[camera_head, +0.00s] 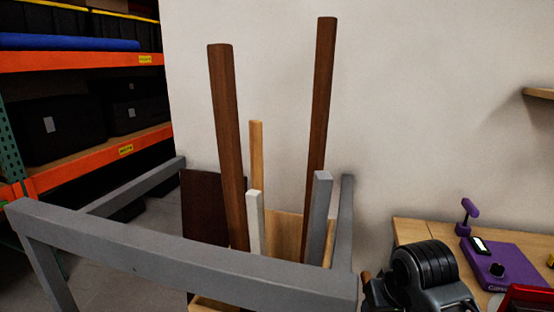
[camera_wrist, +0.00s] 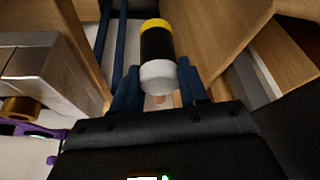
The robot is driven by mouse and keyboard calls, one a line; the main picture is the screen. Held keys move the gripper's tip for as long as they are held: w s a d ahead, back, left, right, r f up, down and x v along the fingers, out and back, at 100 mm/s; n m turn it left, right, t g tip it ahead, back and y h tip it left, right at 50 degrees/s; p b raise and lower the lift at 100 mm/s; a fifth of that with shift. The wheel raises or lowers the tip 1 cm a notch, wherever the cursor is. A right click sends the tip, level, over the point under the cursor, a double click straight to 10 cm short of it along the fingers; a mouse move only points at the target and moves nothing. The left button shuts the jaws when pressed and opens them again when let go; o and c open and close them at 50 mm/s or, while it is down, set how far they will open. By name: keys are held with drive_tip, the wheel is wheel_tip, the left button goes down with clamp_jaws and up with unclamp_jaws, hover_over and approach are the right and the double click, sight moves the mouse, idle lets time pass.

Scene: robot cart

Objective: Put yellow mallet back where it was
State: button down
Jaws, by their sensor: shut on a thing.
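The mallet shows only in the wrist view. Its cylinder-shaped head (camera_wrist: 157,45) has a yellow end, a black middle and a white end, and lies between and just beyond my fingers. My gripper (camera_wrist: 158,92) has dark blue fingers on both sides of the mallet and is shut on it. A small bit of tan wood, perhaps the handle, shows below the white end; the rest of the handle is hidden.
In the wrist view, wooden panels (camera_wrist: 220,35) stand close on the right and a metal block (camera_wrist: 45,75) is on the left. The head view shows a grey-railed cart (camera_head: 190,250) holding upright boards, orange shelving (camera_head: 80,165), and a bench (camera_head: 415,232) with tools.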

drive_tip(key=s+f, duration=0.3)
drive_tip(key=s, duration=0.5)
drive_tip(key=shift+s+d+f, duration=0.25)
drive_tip(key=shift+s+d, duration=0.05)
